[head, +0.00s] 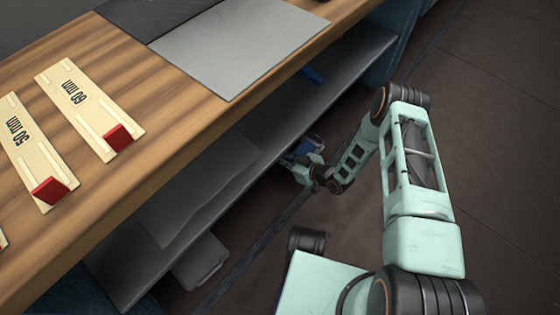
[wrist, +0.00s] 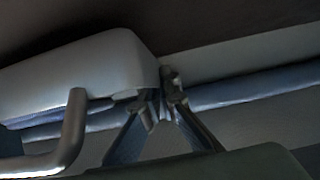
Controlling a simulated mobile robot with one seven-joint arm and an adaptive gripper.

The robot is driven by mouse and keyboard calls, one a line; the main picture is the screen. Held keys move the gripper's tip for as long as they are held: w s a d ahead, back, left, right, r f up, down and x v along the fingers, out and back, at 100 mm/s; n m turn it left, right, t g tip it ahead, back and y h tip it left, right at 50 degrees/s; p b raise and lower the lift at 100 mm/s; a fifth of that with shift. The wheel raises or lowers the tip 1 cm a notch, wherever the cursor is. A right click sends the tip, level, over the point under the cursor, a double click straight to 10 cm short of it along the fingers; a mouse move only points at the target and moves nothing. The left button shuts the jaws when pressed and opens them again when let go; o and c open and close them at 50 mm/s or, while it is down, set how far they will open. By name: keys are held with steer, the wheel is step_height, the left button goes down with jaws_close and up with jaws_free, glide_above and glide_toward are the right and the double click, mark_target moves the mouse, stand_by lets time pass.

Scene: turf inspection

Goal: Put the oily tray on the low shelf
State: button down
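My gripper (head: 303,150) reaches in low by the front edge of the low shelf (head: 345,68), under the bench. In the wrist view my gripper (wrist: 160,98) has its fingers drawn close together. The tips look shut, with nothing clearly seen between them. A grey, rounded body with a bar handle (wrist: 85,75) fills the left of the wrist view, right beside the fingertips. I cannot tell whether it is the oily tray or whether the fingers touch it. No tray is clearly recognisable in the head view.
The wooden bench top (head: 150,75) holds a grey sheet (head: 238,42) and gauge plates with red blocks (head: 120,137). A grey rounded box (head: 202,262) shows below the shelf edge. Floor at right is clear.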

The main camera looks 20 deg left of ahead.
steer(key=shift+f, duration=0.4)
steer(key=shift+f, duration=0.15)
steer(key=c, duration=2.2)
jaws_free()
steer(key=shift+f, duration=0.1)
steer(key=shift+o, duration=0.2)
steer(key=shift+d+r, duration=0.1)
steer(key=shift+r, duration=0.2)
steer(key=p+v, duration=0.4)
steer(key=v, duration=0.7)
steer(key=shift+s+d+r, duration=0.1)
steer(key=shift+s+d, duration=0.05)
steer(key=shift+d, duration=0.2)
